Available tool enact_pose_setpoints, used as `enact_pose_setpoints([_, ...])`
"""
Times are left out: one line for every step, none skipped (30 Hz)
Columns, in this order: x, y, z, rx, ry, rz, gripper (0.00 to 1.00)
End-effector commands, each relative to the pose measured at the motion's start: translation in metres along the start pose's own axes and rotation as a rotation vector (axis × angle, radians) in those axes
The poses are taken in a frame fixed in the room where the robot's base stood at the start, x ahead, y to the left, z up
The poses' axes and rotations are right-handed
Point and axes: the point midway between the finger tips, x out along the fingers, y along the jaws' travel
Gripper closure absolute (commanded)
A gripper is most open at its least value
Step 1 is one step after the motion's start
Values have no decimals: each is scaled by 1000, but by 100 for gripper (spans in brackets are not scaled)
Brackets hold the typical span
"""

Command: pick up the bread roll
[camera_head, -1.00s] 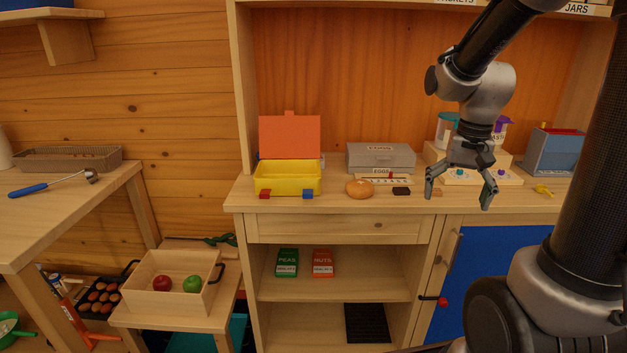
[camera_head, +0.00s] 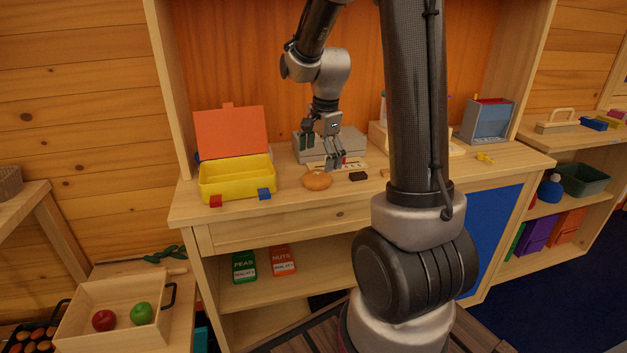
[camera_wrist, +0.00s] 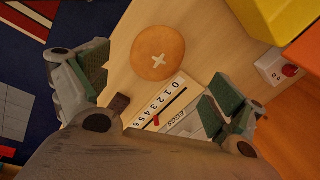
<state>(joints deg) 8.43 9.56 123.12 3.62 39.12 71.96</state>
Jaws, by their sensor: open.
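The bread roll (camera_head: 317,180) is round and golden brown and lies on the wooden counter (camera_head: 240,221), right of the yellow box. In the wrist view the roll (camera_wrist: 158,53) shows a pale cross on top and lies beyond the fingertips, between their lines. My gripper (camera_head: 322,162) is open and empty, above the counter just behind and a little right of the roll. Its two green-padded fingers stand wide apart in the wrist view (camera_wrist: 155,85). They do not appear to touch the roll.
A yellow box (camera_head: 237,180) with a raised orange lid stands left of the roll. A grey eggs box (camera_head: 352,143) and a number strip (camera_head: 350,164) lie behind. A small dark block (camera_head: 358,176) lies to the right. The counter in front of the roll is clear.

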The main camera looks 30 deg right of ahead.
Motion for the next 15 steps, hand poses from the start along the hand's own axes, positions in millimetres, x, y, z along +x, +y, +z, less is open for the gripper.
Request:
enact_pose_setpoints([7, 1, 0, -1, -1, 4, 6])
enact_pose_setpoints([11, 1, 0, -1, -1, 4, 6])
enact_pose_setpoints([16, 2, 0, -1, -1, 4, 6])
enact_pose_setpoints([20, 2, 0, -2, -1, 4, 6])
enact_pose_setpoints([23, 2, 0, -2, -1, 4, 6])
enact_pose_setpoints([29, 3, -1, -2, -1, 4, 6])
enact_pose_setpoints([35, 4, -1, -2, -2, 5, 6])
enact_pose_setpoints([40, 4, -1, -2, -2, 4, 6])
enact_pose_setpoints([46, 5, -1, -1, -2, 6, 6])
enact_pose_setpoints([51, 5, -2, -2, -2, 5, 6])
enact_pose_setpoints([55, 5, -1, -2, -2, 5, 6])
enact_pose_setpoints([60, 4, -1, -2, -2, 4, 6])
enact_pose_setpoints([62, 4, -2, -2, -1, 3, 6])
enact_pose_setpoints([64, 4, -2, -2, -1, 3, 6])
enact_pose_setpoints([66, 4, -2, -3, -1, 2, 6])
